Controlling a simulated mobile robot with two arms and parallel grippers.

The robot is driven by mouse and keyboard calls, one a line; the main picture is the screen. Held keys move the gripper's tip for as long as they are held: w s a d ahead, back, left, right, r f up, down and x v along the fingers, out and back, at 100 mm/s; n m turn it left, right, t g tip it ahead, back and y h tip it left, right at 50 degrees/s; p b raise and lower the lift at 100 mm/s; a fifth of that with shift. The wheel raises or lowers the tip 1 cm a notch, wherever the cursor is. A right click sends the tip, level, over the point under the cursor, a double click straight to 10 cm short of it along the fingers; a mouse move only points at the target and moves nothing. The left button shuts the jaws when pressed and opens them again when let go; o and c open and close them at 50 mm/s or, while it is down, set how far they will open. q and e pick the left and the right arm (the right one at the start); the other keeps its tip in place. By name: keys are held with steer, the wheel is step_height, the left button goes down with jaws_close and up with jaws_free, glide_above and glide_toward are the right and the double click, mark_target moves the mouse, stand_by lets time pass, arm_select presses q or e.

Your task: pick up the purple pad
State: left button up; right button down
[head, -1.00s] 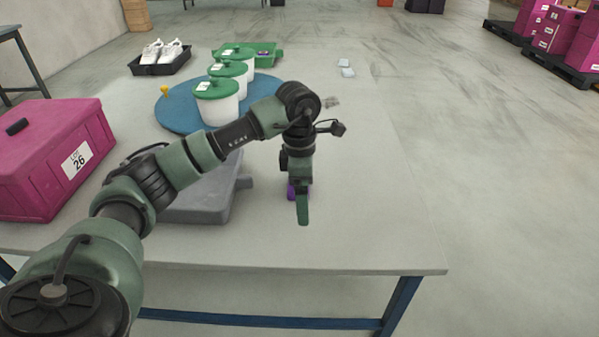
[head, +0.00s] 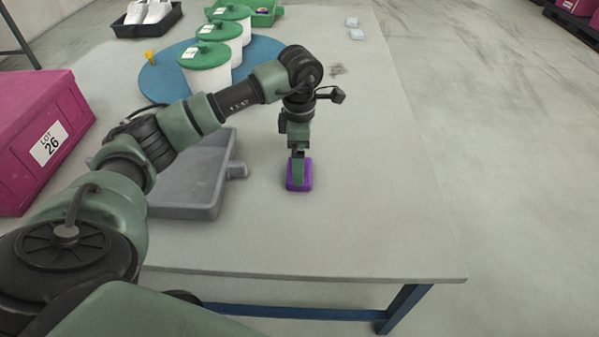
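The purple pad (head: 305,183) is a small rounded block on the table, right of the grey tray, in the head view. My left gripper (head: 298,172) points down right at the pad. One green finger covers part of the pad's middle; the other finger is hidden. I cannot tell whether the fingers touch or grip the pad. My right gripper is not in view.
A grey tray (head: 190,211) with a handle lies left of the pad. Green-lidded white tubs (head: 207,77) stand on a blue round mat (head: 153,80). A magenta case (head: 20,140) is at left. The table (head: 380,200) is clear right of the pad.

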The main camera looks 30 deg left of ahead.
arm_select(q)
step_height(320, 180, down, 3)
steer(key=shift+f, duration=0.1)
steer(key=c, duration=1.1)
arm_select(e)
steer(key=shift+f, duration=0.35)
arm_select(q)
steer(key=shift+r, duration=0.2)
steer(key=shift+r, duration=0.5)
step_height(320, 180, up, 5)
steer(key=shift+w+f+p, duration=0.1)
steer(key=shift+f+p, duration=0.05)
steer(key=shift+p, duration=0.35)
step_height(320, 180, up, 2)
steer(key=shift+r, duration=0.25)
steer(key=shift+r+p, duration=1.6)
steer(key=shift+r, duration=4.25)
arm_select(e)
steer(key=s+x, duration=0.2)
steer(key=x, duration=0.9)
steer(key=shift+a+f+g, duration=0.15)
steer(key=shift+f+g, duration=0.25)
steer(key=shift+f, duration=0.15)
